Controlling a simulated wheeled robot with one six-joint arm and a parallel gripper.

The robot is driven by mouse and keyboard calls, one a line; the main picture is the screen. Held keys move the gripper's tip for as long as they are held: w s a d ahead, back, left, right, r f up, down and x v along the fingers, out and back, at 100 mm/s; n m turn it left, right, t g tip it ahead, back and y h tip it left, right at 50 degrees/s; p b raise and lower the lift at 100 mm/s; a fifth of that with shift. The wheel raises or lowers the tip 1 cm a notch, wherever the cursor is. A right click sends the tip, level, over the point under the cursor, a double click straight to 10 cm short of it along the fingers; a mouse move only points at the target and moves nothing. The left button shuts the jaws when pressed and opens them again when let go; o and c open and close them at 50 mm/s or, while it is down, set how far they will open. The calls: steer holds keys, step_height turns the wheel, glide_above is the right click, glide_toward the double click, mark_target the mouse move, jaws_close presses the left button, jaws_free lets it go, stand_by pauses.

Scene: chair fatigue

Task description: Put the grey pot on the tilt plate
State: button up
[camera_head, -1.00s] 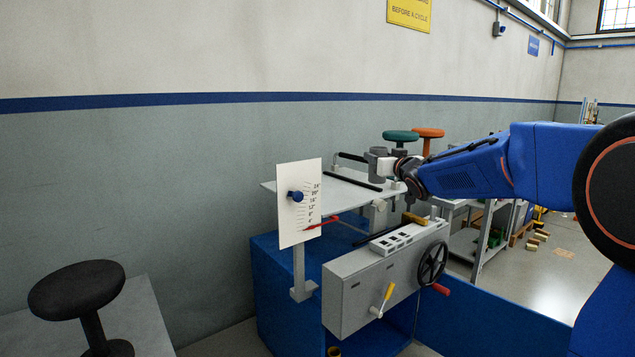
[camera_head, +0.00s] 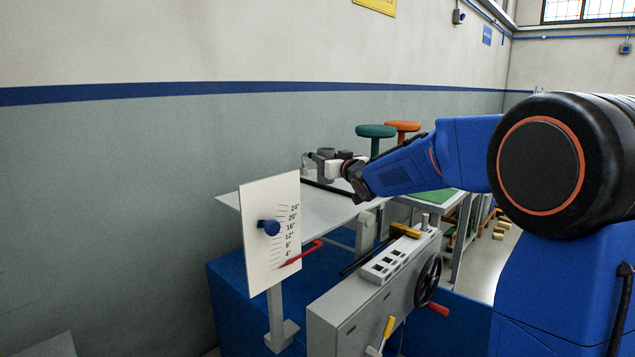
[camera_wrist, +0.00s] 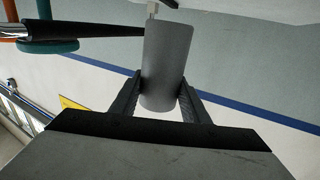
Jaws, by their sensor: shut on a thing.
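The grey pot (camera_wrist: 166,62) is a plain cylinder between the two fingers of my gripper (camera_wrist: 158,98) in the wrist view. My gripper is shut on its sides. In the head view the pot (camera_head: 326,152) is small and partly hidden by my gripper (camera_head: 332,167), at the far side of the tilt plate. The tilt plate (camera_head: 265,214) is a flat light-grey sheet with a white angle scale (camera_head: 268,250) at its near edge. I cannot tell whether the pot touches the plate.
A black bar (camera_head: 327,187) lies across the plate. A grey control box (camera_head: 345,312) with a black handwheel (camera_head: 428,281) stands in front, on a blue base (camera_head: 232,300). A red pointer (camera_head: 303,253) sticks out by the scale.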

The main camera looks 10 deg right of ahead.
steer(key=shift+f, duration=3)
steer(key=shift+f, duration=0.1)
steer(key=o, duration=1.1)
